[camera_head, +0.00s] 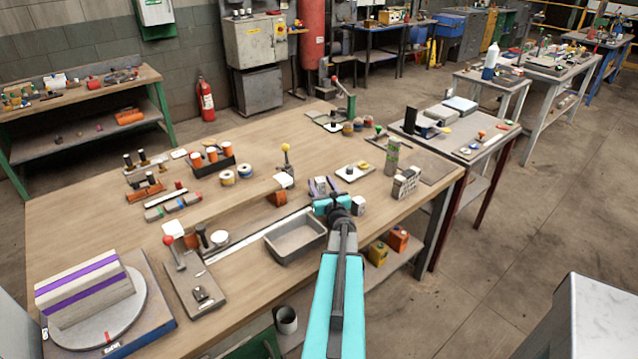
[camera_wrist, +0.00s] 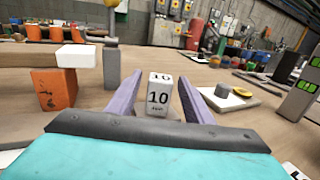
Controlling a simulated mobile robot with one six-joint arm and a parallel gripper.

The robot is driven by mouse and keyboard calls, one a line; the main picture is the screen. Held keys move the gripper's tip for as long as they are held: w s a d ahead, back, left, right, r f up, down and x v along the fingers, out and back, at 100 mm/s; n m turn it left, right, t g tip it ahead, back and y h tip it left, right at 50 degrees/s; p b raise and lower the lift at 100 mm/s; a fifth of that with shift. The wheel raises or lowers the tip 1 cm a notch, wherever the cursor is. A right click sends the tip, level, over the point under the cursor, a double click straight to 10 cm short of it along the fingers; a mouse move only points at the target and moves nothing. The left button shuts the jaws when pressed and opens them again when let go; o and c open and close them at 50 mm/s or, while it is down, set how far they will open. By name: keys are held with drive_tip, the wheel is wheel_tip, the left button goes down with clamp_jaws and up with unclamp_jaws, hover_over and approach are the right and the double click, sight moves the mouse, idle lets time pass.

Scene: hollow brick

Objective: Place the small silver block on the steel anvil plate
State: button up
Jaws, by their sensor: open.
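A small pale silver block marked "10" (camera_wrist: 159,96) stands upright in the wrist view, between the two purple fingers of my gripper (camera_wrist: 155,95). The fingers are open, with a visible gap on each side of the block. In the head view my gripper (camera_head: 321,184) is low over the middle of the wooden bench, and the block is mostly hidden between its fingers. I cannot tell surely which plate is the steel anvil plate.
A grey open tray (camera_head: 296,238) stands left of my arm. An orange block (camera_wrist: 54,90) with a white piece on top stands left of the fingers. Bare wood (camera_head: 110,205) shows at left.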

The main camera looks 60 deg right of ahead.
drive_tip(key=shift+b+v, duration=0.3)
drive_tip(key=shift+v, duration=0.95)
